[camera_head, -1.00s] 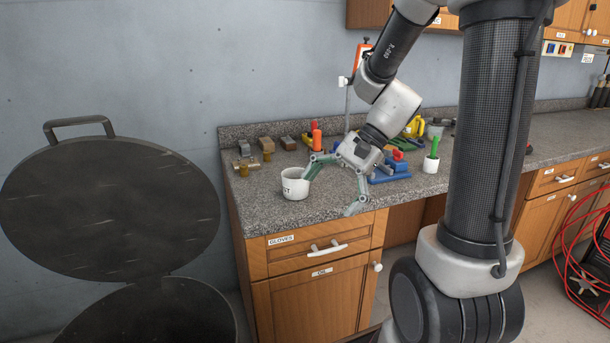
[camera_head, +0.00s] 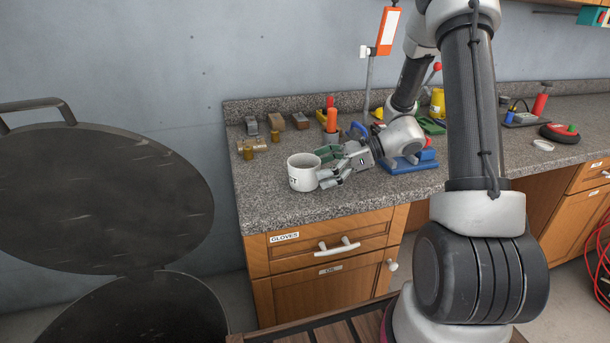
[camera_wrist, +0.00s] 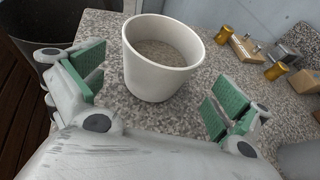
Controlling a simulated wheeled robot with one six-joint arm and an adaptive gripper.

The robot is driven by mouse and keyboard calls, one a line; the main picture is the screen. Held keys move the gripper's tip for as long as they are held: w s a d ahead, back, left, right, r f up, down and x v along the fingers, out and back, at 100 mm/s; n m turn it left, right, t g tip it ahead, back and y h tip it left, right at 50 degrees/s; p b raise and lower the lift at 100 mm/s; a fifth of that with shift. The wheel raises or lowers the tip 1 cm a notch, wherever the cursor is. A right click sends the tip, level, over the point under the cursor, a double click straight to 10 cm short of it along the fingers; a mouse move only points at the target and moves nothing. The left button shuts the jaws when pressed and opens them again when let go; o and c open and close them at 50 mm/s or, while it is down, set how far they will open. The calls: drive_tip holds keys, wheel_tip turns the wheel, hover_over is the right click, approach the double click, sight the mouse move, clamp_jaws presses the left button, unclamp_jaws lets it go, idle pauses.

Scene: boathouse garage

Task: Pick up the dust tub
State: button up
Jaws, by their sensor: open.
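The dust tub (camera_head: 302,174) is a white round tub with dark lettering on its side, upright near the front left of the granite counter. In the wrist view the tub (camera_wrist: 158,80) stands open-topped, with a speckled grey-brown inside. My gripper (camera_head: 330,166) is open at the tub's right side, low over the counter. In the wrist view its green-padded fingers (camera_wrist: 155,88) are spread wide to the left and right of the tub, with gaps on both sides. I cannot tell whether the far finger touches the tub in the head view.
Small brass and wooden pieces (camera_head: 252,146) lie behind the tub, with an orange-topped tool (camera_head: 331,122) near them. A blue vise-like tool (camera_head: 410,162) sits right of my gripper. A large black bin with a raised lid (camera_head: 100,195) stands left of the counter (camera_head: 290,212).

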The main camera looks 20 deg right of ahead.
sight(304, 174)
drive_tip(key=x, duration=0.5)
drive_tip(key=shift+s, duration=0.25)
drive_tip(key=shift+c, duration=0.4)
drive_tip(key=c, duration=1.1)
